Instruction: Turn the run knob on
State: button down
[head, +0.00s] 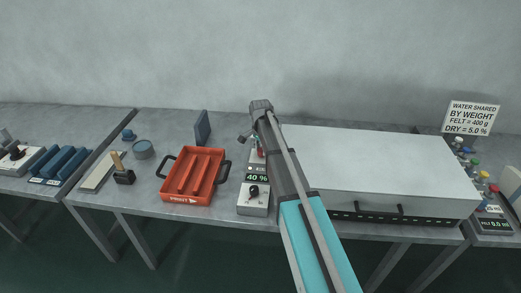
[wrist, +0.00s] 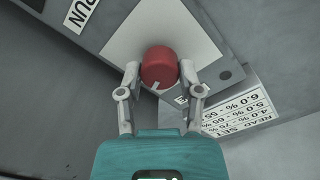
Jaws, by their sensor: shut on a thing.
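The run knob is a red round knob (wrist: 159,66) with a pale pointer mark, on a light plate beside a label reading "RUN" in the wrist view. My gripper (wrist: 159,73) has a finger on each side of the knob and is shut on it. The pointer mark slants toward the lower left in that view. In the head view a bit of the red knob (head: 261,153) shows beside my arm, above a display reading 40 %. My arm hides most of that area, including my fingertips.
A grey box with a black knob (head: 253,198) stands in front of the display. A red tray (head: 192,177) is to its left, and a large white-topped unit (head: 390,160) is to its right. A card with printed settings (wrist: 235,108) lies beside the knob in the wrist view.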

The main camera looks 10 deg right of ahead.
jog(key=m, duration=0.4)
jog(key=shift+a, duration=0.1)
dwell(0.3)
jog(key=shift+c, duration=1.3)
grip_release()
jog(key=shift+w, duration=0.1)
jog(key=shift+r, duration=0.1)
